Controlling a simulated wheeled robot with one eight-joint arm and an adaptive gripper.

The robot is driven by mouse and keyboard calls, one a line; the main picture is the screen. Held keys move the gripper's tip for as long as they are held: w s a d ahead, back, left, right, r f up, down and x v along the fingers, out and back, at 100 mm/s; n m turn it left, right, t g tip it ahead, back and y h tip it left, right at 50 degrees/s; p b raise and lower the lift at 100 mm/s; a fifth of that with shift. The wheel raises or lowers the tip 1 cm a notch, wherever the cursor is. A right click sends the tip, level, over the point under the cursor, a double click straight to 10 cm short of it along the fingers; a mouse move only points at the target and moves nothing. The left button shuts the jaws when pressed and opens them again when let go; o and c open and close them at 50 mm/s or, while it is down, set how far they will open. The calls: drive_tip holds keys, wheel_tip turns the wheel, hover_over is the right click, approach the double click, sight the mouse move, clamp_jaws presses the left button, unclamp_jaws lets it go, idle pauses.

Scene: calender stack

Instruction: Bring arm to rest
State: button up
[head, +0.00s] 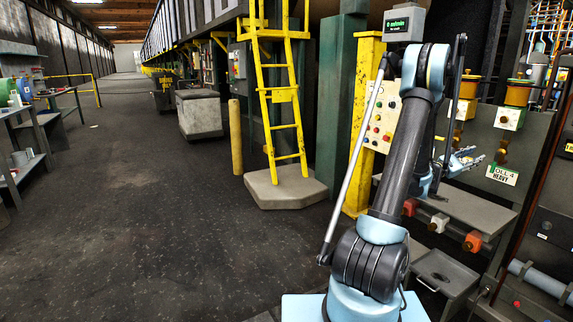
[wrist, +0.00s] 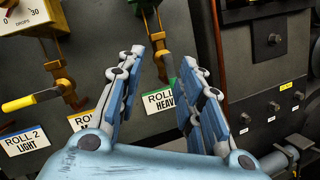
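My arm rises at the right of the head view, bent at the top and coming down toward the machine panel. My gripper (head: 462,160) is partly hidden behind the arm in the head view, in front of the panel. In the wrist view my gripper (wrist: 168,75) has its two blue-padded fingers spread wide, with nothing between them. I cannot tell how far the fingertips are from the lever.
A button panel (head: 383,117) on a yellow post stands behind the arm. A yellow ladder (head: 285,110) stands further back. The dark floor (head: 150,200) at left is open.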

drive_tip(key=s+a+r+m+y, duration=0.1)
drive_tip(key=s+a+m+y, duration=0.15)
drive_tip(key=a, duration=0.45)
drive_tip(key=s+a+r+m+g+y, duration=0.1)
drive_tip(key=s+a+m+y, duration=0.2)
drive_tip(key=a, duration=0.5)
drive_tip(key=s+a+r+m+y, duration=0.1)
drive_tip(key=s+a+m+y, duration=0.15)
drive_tip(key=a+m, duration=0.35)
drive_tip(key=s+a+f+m+y, duration=0.1)
drive_tip(key=s+a+f+y, duration=0.3)
drive_tip(key=s+a, duration=0.4)
drive_tip(key=s+a+f+m+g+y, duration=0.1)
drive_tip(key=s+a+f+y, duration=0.3)
drive_tip(key=a, duration=1.2)
drive_tip(key=s+a+f+m+y, duration=0.1)
drive_tip(key=s+a+f+y, duration=0.3)
drive_tip(key=s+a+f, duration=0.3)
drive_tip(key=s+a, duration=0.5)
drive_tip(key=a, duration=0.1)
drive_tip(key=shift+s+f, duration=0.2)
drive_tip(key=shift+f, duration=0.15)
drive_tip(key=shift+m, duration=0.25)
drive_tip(key=shift+w+f, duration=0.2)
drive_tip(key=shift+w, duration=0.2)
